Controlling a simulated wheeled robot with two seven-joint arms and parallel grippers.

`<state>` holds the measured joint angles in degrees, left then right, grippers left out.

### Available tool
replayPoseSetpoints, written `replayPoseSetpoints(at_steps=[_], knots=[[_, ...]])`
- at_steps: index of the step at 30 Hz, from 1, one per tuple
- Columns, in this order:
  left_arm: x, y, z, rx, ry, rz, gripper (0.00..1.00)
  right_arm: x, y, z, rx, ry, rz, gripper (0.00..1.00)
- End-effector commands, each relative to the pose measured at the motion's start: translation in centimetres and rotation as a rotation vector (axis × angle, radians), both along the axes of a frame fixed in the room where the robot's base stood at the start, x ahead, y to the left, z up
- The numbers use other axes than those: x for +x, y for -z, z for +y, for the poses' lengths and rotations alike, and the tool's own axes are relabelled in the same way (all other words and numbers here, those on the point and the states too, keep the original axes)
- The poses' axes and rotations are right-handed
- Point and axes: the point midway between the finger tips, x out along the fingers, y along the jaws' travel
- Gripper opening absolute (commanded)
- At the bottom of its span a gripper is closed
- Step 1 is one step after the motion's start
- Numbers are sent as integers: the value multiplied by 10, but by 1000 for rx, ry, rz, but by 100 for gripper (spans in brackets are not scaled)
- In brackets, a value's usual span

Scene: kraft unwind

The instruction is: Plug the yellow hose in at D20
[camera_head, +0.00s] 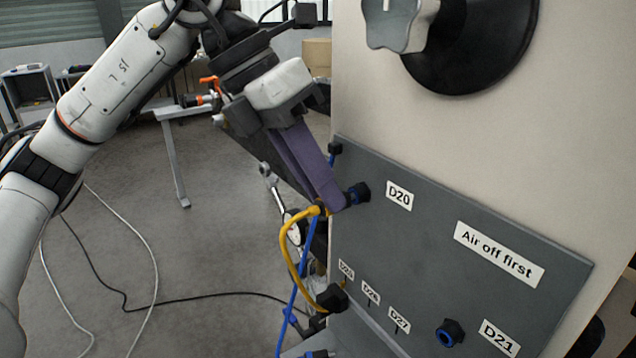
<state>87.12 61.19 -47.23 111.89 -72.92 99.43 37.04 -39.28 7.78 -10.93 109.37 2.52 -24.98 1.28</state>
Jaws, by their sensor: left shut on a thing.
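My left gripper (332,207) reaches down from the upper left, its purple fingers shut on the end of the yellow hose (287,250). The fingers hide the hose tip. The hose loops left and down to a black fitting (332,298) at the panel's lower left. The black and blue D20 port (358,193) is just right of the fingertips, beside the D20 label (399,196). The fingertips are very close to the port; I cannot tell whether the hose tip touches or enters it. My right gripper is not in view.
The grey panel (440,235) carries an "Air off first" label (499,253) and a D21 port (449,333). A blue hose (297,290) hangs beside the yellow one. A large knob (398,22) juts out above. Cables lie on the open floor at left.

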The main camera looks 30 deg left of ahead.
Motion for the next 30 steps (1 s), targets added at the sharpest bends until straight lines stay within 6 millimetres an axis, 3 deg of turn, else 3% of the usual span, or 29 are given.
replayPoseSetpoints(at_steps=[18,19,23,30], knots=[[4,0,-2,0,0,0,0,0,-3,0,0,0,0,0],[4,0,-2,0,0,0,16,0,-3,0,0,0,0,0],[4,0,-2,0,0,0,37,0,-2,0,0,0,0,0],[4,0,-2,0,0,0,37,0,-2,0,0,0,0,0]])
